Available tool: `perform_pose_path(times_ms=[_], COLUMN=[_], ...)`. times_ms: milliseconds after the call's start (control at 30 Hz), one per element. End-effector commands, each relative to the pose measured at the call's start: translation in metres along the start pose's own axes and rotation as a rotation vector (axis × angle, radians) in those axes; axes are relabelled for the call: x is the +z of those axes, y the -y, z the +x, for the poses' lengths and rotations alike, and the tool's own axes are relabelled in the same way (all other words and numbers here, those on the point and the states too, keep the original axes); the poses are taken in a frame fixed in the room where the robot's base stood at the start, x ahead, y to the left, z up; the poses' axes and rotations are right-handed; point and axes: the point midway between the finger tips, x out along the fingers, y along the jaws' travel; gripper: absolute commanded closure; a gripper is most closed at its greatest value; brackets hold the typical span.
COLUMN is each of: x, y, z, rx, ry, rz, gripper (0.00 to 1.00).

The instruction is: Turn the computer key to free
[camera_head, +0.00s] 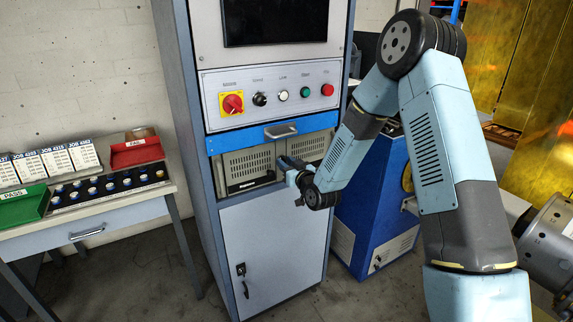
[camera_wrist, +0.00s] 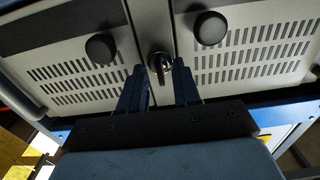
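In the wrist view a small dark key (camera_wrist: 160,66) sits in a round metal lock on the seam between two grey vented panels. My gripper (camera_wrist: 158,84) has its two fingers apart, one on each side of the key, with a gap visible on both sides. How deep the fingertips reach along the key is hard to tell. In the head view my gripper (camera_head: 285,163) is at the vented compartment under the blue drawer, and the arm hides the lock.
Two black knobs (camera_wrist: 101,48) (camera_wrist: 210,28) flank the lock. In the head view a blue drawer front (camera_head: 272,134) with a handle is just above my gripper. The lower cabinet door (camera_head: 270,240) has its own keyed lock (camera_head: 242,277). A table with trays (camera_head: 135,150) stands left.

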Motion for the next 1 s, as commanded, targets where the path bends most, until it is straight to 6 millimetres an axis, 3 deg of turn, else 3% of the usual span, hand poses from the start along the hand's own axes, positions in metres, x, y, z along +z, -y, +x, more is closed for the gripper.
perform_pose_path(times_ms=[333, 667, 1000], x=[-0.0001, -0.0001, -0.0001], y=[0.0001, 0.0000, -0.0004], z=[0.0028, 0.0026, 0.0026], rx=[0.000, 0.000, 0.001], ry=[0.000, 0.000, 0.000], rz=[0.000, 0.000, 0.001], gripper=[0.69, 1.00, 1.00])
